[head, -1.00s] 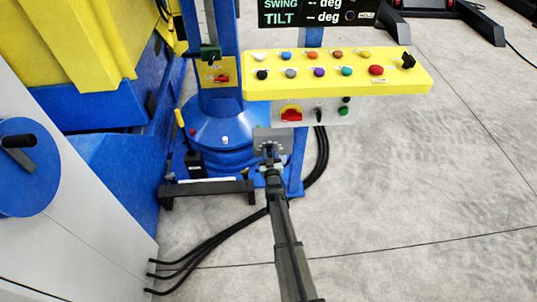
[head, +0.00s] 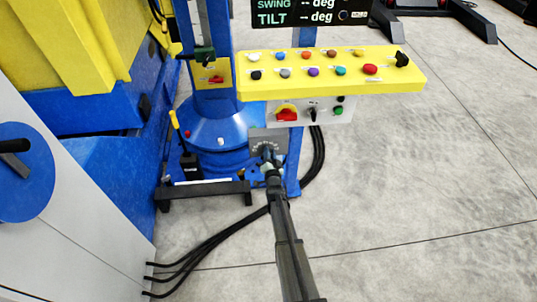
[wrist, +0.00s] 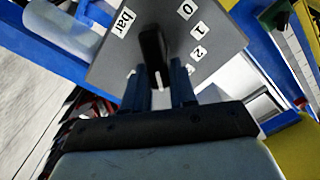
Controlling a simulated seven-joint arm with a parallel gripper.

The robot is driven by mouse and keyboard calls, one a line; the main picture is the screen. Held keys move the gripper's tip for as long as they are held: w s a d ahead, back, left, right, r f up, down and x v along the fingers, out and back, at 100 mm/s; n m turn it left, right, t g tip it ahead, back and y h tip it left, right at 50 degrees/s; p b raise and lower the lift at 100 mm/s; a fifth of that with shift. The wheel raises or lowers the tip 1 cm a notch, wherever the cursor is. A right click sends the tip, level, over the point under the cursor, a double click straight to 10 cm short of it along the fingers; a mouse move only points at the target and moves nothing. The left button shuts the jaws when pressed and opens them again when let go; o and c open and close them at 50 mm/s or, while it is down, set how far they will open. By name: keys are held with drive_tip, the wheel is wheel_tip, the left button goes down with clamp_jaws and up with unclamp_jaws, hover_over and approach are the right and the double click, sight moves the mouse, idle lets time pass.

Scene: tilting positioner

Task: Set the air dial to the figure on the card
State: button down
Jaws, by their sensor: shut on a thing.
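The air dial is a grey plate (wrist: 225,35) with a black knob (wrist: 152,45) in its middle. In the wrist view the plate shows the labels "bar", 0, 1 and 2; any figures lower on the plate are hidden by my gripper. A white mark on the knob points down the picture, between the fingers. My gripper (wrist: 160,84) is shut on the knob. In the head view the plate (head: 260,134) sits low on the blue stand, with my gripper (head: 267,154) against it. I cannot make out the card or its figure.
Above the dial is a yellow console (head: 330,85) with coloured buttons, and a grey switch panel (head: 325,113) with a red knob. A black display (head: 310,12) hangs above. Black cables (head: 215,240) run over the floor. Clear concrete lies at the right.

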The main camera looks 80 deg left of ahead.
drive_tip(key=shift+w+f+m, duration=0.1)
drive_tip(key=shift+f+m, duration=0.05)
drive_tip(key=shift+m, duration=0.7)
drive_tip(key=shift+w+f+m, duration=0.1)
drive_tip(key=shift+m, duration=0.75)
drive_tip(key=c, duration=1)
unclamp_jaws()
drive_tip(key=shift+d, duration=0.1)
drive_tip(key=d, duration=1.3)
drive_tip(key=shift+d, duration=0.3)
